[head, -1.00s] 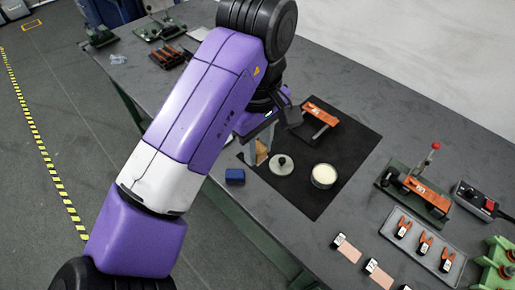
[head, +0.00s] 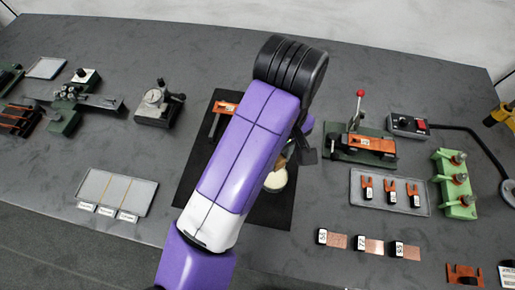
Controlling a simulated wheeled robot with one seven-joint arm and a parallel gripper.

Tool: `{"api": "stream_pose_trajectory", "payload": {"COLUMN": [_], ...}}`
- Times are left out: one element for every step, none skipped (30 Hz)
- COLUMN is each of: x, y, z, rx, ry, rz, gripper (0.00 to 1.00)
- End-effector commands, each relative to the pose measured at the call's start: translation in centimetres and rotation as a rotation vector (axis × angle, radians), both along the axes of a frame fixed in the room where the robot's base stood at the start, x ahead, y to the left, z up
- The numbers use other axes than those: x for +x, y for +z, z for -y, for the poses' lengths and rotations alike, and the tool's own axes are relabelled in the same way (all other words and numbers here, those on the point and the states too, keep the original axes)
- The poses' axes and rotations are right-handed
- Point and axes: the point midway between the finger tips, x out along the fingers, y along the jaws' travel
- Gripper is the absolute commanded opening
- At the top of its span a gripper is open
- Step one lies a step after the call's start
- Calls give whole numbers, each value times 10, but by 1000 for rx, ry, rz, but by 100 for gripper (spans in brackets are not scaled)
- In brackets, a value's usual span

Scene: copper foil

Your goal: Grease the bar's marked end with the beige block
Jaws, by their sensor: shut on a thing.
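My gripper (head: 285,157) is mostly hidden behind my arm. It is shut on the beige block (head: 280,160), of which only a small part shows. The block is just above or at the rim of a round tin of pale cream (head: 275,182); I cannot tell if they touch. On the black mat (head: 197,165), an orange piece (head: 226,107) with a grey bar (head: 214,126) lies up and left of my arm, partly covered by it. I cannot make out a mark on the bar.
To the right stand a green clamp with a red-knobbed lever (head: 360,145), a grey tray (head: 390,207) of orange forks and a switch box (head: 407,126). Numbered copper pieces (head: 370,246) lie in front. A dial gauge (head: 158,103) and pale tray (head: 118,192) are left.

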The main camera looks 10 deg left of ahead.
Motion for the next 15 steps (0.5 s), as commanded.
{"api": "stream_pose_trajectory", "payload": {"x": [0,0,0,0,0,0,0,0,0,0,0,0,0,0,0], "y": [-1,-2,-3,-4,-5,-7,-9,-11,-14,-17,-20,-23,-26,-29,-33], "z": [-1,-1,-1,-1,-1,-1,-1,-1,-1,-1,-1,-2,-2,-2,-2], "rx": [0,0,0,0,0,0,0,-1,0,0,0,0,1,1,1], "ry": [-7,-10,-12,-12,-12,-12,-12,-12,-11,-11,-11,-10,-9,-9,-9], "rz": [0,0,0,0,0,0,0,-1,-1,-1,-1,-1,-1,-1,0], "gripper": [0,0,0,0,0,0,0,0,0,0,0,0,0,0,0]}}
